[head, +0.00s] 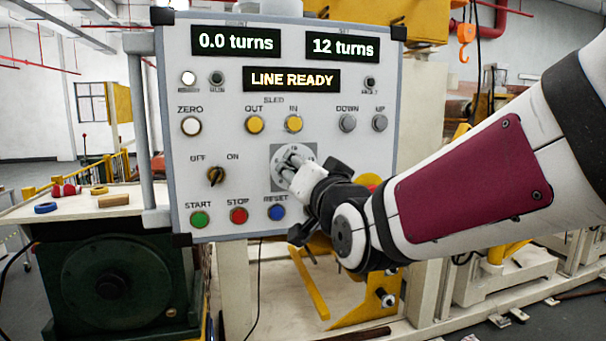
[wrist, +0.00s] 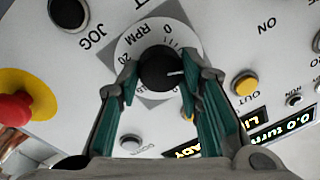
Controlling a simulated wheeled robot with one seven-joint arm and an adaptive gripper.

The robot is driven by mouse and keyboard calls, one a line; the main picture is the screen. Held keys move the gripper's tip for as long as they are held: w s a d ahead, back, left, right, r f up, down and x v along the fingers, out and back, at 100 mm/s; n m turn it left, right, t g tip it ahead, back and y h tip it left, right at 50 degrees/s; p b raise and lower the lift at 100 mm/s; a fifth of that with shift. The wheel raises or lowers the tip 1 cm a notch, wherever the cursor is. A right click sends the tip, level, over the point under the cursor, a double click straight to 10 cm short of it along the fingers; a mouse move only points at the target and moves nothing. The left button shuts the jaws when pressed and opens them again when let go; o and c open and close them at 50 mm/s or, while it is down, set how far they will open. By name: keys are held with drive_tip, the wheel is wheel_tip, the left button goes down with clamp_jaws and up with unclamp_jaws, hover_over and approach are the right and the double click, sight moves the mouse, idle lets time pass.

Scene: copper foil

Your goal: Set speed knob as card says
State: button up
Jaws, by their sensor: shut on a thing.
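The speed knob (wrist: 158,70) is black with a white pointer line and sits in a white dial (wrist: 128,47) marked RPM, with 0 and 20 readable. In the wrist view its pointer aims right. My gripper (wrist: 168,76) has its teal fingers on either side of the knob, shut on it. In the head view my gripper (head: 291,170) reaches the dial's square grey plate (head: 280,154), and the knob itself is hidden. The card does not show in either view.
The control panel (head: 222,100) shows "0.0 turns", "12 turns" and "LINE READY". Around the dial are an OFF/ON switch (head: 216,176), a blue RESET button (head: 276,212) and yellow SLED buttons (head: 255,124). A red stop button (wrist: 14,108) and JOG button (wrist: 68,13) lie left in the wrist view.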

idle(0.3)
drive_tip(key=o, duration=1.2)
drive_tip(key=shift+c, duration=0.2)
drive_tip(key=v, duration=0.7)
drive_tip(key=shift+s, duration=0.2)
drive_tip(key=shift+d, duration=0.1)
